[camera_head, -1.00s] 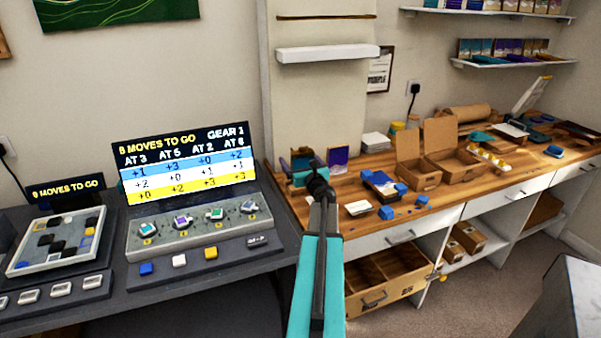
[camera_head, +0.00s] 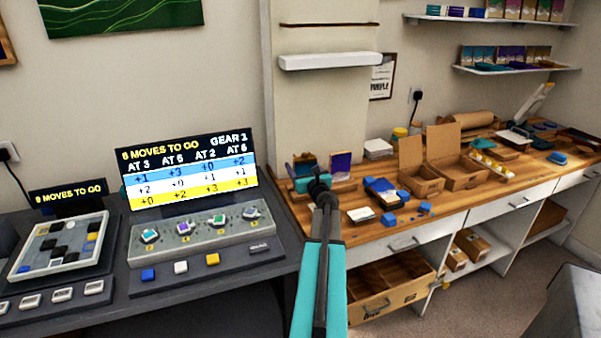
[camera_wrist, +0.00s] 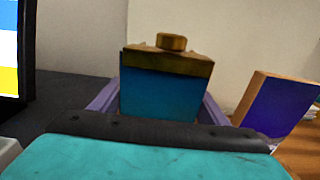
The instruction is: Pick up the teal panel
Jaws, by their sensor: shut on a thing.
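The teal panel (camera_wrist: 160,92) stands upright in the middle of the wrist view, with a gold-brown top band and a round knob on it. My gripper (camera_wrist: 158,108) is shut on it, with a purple-grey finger along each side. The panel's lower part is hidden behind my own dark and teal wrist parts. In the head view the panel (camera_head: 304,165) is small and partly covered by my gripper (camera_head: 306,181), above the left end of the wooden counter. I cannot tell whether its bottom touches the counter.
A purple panel (camera_head: 341,165) leans just right of the held one. The wooden counter (camera_head: 365,236) carries blue blocks (camera_head: 388,219) and open cardboard boxes (camera_head: 463,168). The console with a lit screen (camera_head: 187,165) is close on the left. A white ledge (camera_head: 330,61) is on the wall above.

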